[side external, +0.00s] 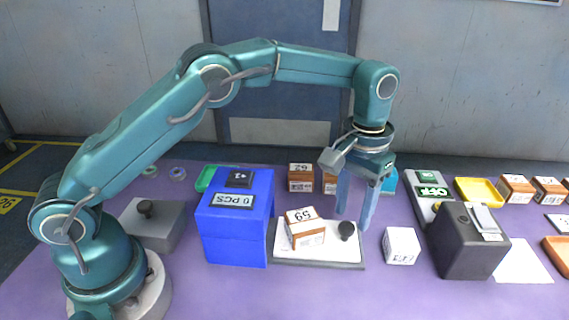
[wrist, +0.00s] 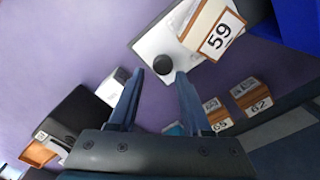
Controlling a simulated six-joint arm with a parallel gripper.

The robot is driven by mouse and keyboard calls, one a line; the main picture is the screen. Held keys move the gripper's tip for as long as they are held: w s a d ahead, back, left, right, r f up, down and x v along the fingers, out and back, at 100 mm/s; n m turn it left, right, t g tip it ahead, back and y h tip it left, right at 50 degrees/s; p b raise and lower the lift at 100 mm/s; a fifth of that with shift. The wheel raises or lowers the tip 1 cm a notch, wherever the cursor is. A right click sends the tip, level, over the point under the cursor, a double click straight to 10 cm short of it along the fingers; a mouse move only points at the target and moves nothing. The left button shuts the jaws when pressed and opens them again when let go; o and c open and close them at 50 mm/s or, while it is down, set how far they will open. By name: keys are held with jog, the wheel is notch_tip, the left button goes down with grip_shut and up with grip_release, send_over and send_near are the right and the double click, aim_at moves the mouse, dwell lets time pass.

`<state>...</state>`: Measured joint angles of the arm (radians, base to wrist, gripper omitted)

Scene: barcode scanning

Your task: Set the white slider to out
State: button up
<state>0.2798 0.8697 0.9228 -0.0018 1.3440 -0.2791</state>
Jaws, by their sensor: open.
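The white slider (side external: 318,250) is a flat white plate on a dark base, in the middle of the table in the side view. It carries a black round knob (side external: 347,231) at its right end and a box marked 59 (side external: 304,228) on its left part. The slider also shows in the wrist view (wrist: 156,40), with the knob (wrist: 163,64) near the space between the fingertips. My gripper (side external: 354,216) is open and empty, fingers pointing down around or just above the knob. I cannot tell the exact height or whether a finger touches it.
A blue box reading 0 PCS (side external: 233,238) stands left of the slider. A white box (side external: 401,246) and a black device (side external: 468,242) stand to the right. More numbered boxes (side external: 301,178) stand behind. A grey block with a knob (side external: 155,225) is near my base.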

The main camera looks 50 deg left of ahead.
jog(key=shift+r, duration=1.2)
jog(key=s+a+r+n+t, duration=0.1)
jog(key=s+a+r+t, duration=0.15)
jog(key=r, duration=0.45)
jog(key=s+a+r+t, duration=0.1)
jog(key=s+a+r, duration=0.3)
jog(key=r, duration=0.3)
jog(key=s+a+f+t, duration=0.1)
jog(key=s+a+f, duration=0.1)
jog(key=s+f, duration=0.2)
jog(key=s+a+f+m+t, duration=0.1)
jog(key=s+a+f, duration=0.1)
jog(key=s, duration=0.7)
jog(key=shift+s+f, duration=0.2)
jog(key=shift+f, duration=0.65)
